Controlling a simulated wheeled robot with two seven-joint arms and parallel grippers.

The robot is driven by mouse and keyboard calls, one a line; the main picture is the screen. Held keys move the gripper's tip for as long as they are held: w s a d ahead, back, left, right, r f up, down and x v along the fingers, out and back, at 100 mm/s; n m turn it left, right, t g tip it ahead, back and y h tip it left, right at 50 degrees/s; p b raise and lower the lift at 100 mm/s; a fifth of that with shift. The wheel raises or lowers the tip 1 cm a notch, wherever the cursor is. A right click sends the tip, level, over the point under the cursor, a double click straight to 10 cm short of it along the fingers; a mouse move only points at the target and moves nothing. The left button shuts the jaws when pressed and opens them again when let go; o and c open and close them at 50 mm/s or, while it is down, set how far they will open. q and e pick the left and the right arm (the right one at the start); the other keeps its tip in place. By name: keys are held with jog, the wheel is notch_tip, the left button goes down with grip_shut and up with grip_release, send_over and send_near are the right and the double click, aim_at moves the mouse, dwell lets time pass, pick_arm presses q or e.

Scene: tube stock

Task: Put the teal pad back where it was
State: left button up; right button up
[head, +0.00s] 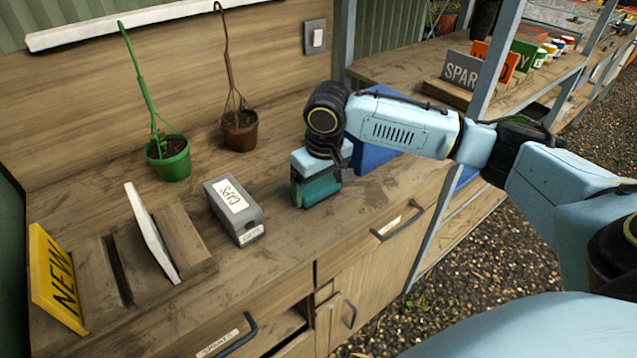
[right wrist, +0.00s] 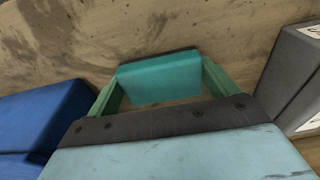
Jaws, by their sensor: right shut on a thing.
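The teal pad (head: 319,189) is in my right gripper (head: 315,181), over the wooden counter (head: 275,245) near its front edge. The pad also shows in the right wrist view (right wrist: 160,76), between the two green fingers, which are shut on its sides. The pad's underside is hidden, so I cannot tell whether it touches the counter. My left gripper is not in view.
A blue box (head: 372,156) stands close behind the right gripper. A grey labelled box (head: 234,209) stands to its left.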

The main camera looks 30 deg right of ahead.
aim_at(318, 186)
jog(key=o, duration=0.9)
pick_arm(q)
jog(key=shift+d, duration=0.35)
pick_arm(e)
jog(key=shift+o, duration=0.5)
jog(key=shift+r, duration=0.1)
jog(key=r, duration=0.3)
jog(key=r+p, duration=0.1)
jog(key=shift+s+r, duration=0.25)
jog(key=shift+r, duration=0.05)
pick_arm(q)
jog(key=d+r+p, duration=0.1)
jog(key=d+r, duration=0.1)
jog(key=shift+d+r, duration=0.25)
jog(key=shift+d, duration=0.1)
pick_arm(e)
notch_tip(318, 186, up, 7)
jog(key=s, duration=0.1)
jog(key=shift+r, duration=0.2)
